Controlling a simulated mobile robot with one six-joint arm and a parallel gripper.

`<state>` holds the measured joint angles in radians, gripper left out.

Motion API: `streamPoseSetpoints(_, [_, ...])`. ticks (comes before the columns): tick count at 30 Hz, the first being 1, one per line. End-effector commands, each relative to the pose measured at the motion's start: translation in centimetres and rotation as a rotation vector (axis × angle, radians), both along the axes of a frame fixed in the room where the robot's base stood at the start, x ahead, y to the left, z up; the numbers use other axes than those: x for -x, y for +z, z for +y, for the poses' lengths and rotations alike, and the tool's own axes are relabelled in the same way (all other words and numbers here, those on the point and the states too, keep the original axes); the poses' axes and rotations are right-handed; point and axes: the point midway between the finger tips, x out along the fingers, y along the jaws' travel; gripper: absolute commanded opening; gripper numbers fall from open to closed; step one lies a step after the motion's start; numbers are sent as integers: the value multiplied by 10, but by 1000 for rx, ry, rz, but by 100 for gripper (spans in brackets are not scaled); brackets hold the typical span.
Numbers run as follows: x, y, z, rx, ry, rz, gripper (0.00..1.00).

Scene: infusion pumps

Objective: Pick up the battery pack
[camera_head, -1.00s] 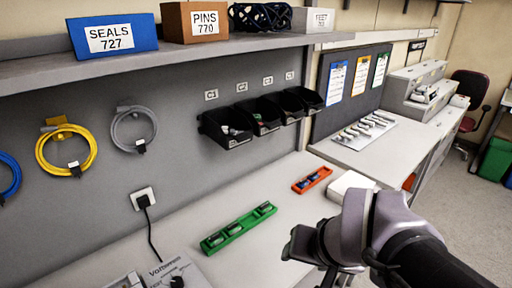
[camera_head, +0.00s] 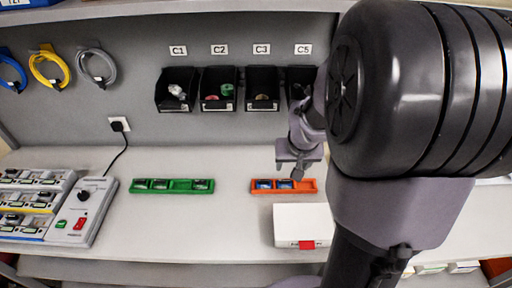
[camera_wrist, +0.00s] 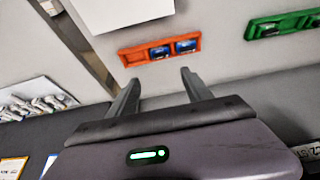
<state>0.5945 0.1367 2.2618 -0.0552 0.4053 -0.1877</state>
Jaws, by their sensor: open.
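Small blue-and-dark packs, which look like battery packs, sit in the orange tray (camera_head: 305,186) on the bench. They fill its left pack (camera_head: 263,184) and middle pack (camera_head: 285,184) slots; the right slot looks empty. The green tray (camera_head: 181,190) to the left holds dark packs with green (camera_head: 160,184). My gripper (camera_head: 298,168) is open and empty, above and close to the orange tray's back side. In the wrist view, my fingertips (camera_wrist: 160,78) point toward the orange tray (camera_wrist: 129,58), which lies beyond them, with no contact seen.
A white box (camera_head: 302,222) with a red tab lies just in front of the orange tray. Black bins (camera_head: 218,90) hang on the wall behind. A tester with a red switch (camera_head: 84,210) stands left. Bare bench lies between the trays.

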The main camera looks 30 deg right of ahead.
Motion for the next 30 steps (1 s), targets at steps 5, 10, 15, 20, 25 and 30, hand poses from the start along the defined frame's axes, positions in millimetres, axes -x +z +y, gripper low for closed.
streamPoseSetpoints(5, [-17, -58, -10, -3, 0, 4, 58])
streamPoseSetpoints(10, [-31, -93, -18, -2, 1, 2, 58])
streamPoseSetpoints(15, [-39, -111, -24, -1, 0, 0, 58])
streamPoseSetpoints(20, [-50, -140, -34, -3, -1, 2, 58])
streamPoseSetpoints(25, [-55, -148, -36, 0, 1, 0, 58])
streamPoseSetpoints(30, [-55, -147, -36, 0, 1, 0, 52])
